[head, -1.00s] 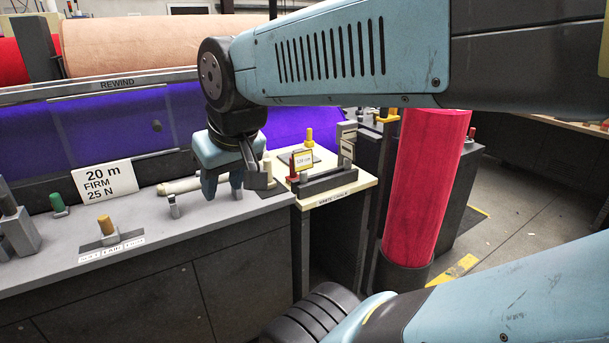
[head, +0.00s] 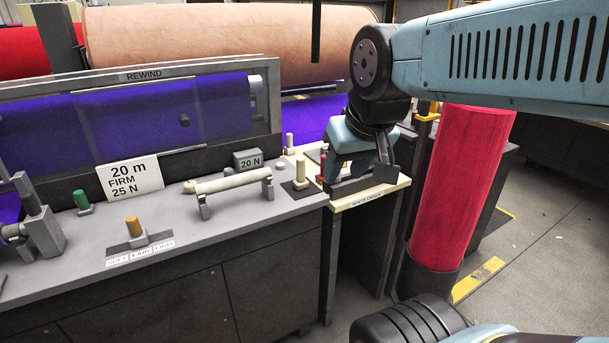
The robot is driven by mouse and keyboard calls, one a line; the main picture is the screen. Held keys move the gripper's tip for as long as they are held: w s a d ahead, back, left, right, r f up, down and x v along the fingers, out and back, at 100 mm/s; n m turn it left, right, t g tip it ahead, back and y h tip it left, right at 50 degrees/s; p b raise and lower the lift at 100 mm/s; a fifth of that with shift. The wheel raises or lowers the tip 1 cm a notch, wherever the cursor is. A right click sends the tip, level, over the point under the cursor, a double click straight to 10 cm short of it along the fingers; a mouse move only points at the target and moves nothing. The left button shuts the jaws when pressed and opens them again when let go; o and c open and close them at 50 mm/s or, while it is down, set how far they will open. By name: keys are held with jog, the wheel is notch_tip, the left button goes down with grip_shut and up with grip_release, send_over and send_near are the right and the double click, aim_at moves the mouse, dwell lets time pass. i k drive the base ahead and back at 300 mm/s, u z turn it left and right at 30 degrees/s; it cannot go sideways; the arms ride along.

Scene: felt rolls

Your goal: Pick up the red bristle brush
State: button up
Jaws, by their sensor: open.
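My gripper (head: 358,170) points down with its jaws open over the small cream side table (head: 352,202). A small upright red piece (head: 322,162) shows just left of the jaws on that table, partly hidden by the gripper. It may be the red bristle brush, but its bristles cannot be made out. No object can be seen held between the fingers. Whether the gripper touches anything on the table cannot be told.
A tall red roll (head: 462,190) stands close right of the table.

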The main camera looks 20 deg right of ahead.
aim_at(318, 178)
jog(key=z, duration=0.45)
jog(key=i, duration=1.05)
jog(key=u, duration=0.4)
